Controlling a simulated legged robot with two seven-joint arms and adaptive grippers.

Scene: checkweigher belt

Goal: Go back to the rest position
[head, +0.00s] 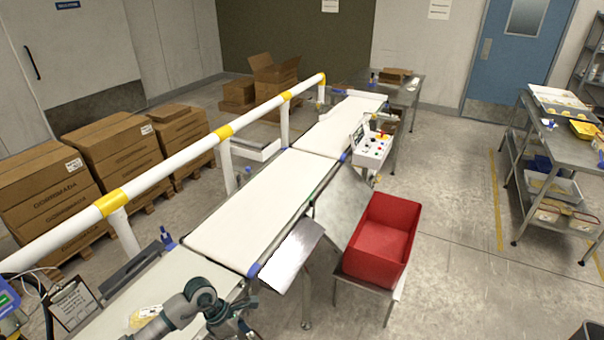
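My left arm comes in at the bottom edge, over the near white belt (150,285). My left gripper (243,322) is at its end, low in the head view beside the belt's right edge. The gripper is small, dark and partly cut off by the frame, so I cannot tell whether its fingers are open or shut, and I see nothing clearly held. A small yellow and clear packet (147,313) lies on the near belt, left of the arm and partly hidden by it. My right gripper is not in view.
The middle belt (250,205) and far belt (335,125) are empty. A white and yellow rail (170,160) runs along their left. A red bin (383,240) stands right of the belt, near a metal chute (292,252). A control box (372,150) stands beyond.

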